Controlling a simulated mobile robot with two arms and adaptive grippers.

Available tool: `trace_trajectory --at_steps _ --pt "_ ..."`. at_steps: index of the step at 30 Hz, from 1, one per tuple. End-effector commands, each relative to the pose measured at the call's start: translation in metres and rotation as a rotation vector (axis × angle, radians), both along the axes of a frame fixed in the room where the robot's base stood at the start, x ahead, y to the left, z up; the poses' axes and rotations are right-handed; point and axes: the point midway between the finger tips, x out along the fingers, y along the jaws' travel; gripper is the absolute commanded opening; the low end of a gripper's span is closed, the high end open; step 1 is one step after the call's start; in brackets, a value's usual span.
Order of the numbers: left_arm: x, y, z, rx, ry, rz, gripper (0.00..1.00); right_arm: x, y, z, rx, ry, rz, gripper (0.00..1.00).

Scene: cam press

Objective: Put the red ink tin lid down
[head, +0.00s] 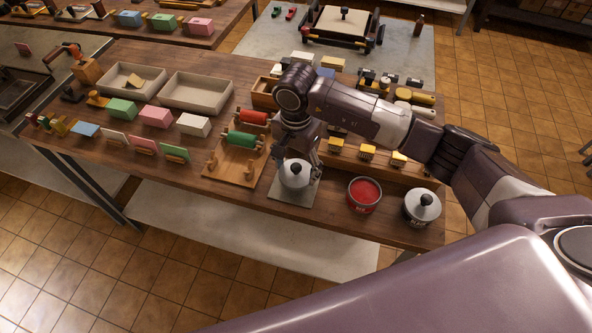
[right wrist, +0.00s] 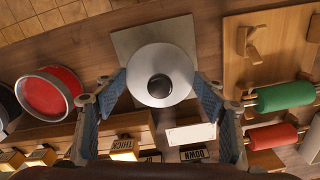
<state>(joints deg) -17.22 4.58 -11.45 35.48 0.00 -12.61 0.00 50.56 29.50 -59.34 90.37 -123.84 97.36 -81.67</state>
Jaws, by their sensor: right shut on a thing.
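The silver lid (head: 295,174) with a dark round knob is between the fingers of my right gripper (head: 301,160), which is shut on it. In the right wrist view the round lid (right wrist: 148,62) lies flat between the two blue-padded fingers. It is over the grey square mat (head: 291,195) at the table's front edge; I cannot tell whether it touches the mat. The open red ink tin (head: 363,194) stands to the right of the mat, red ink showing. My left gripper is not in view.
A second tin with its lid on (head: 422,207) stands right of the open tin. A wooden rack (head: 226,164) with green and red rollers stands close left of the mat. Yellow-topped blocks (head: 367,153) sit in a tray behind. The table edge is close in front.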

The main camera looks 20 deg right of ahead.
Motion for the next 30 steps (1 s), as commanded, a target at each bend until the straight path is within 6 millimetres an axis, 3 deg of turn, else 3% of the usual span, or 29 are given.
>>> trace_trajectory --at_steps 6,17,18,22,30 --pt "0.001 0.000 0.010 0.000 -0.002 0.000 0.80 0.000 0.000 -0.026 0.000 0.001 -0.001 0.45" --pt "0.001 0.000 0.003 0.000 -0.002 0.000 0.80 0.000 0.000 -0.032 0.000 0.000 -0.001 0.45" --pt "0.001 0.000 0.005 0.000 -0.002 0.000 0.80 0.000 0.000 -0.030 0.000 0.000 -0.001 0.68" --pt "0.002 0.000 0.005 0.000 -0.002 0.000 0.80 0.000 0.000 -0.030 0.000 0.000 -0.001 0.82" --pt "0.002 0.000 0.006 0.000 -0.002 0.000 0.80 0.000 0.000 -0.029 0.000 0.000 -0.001 0.82"
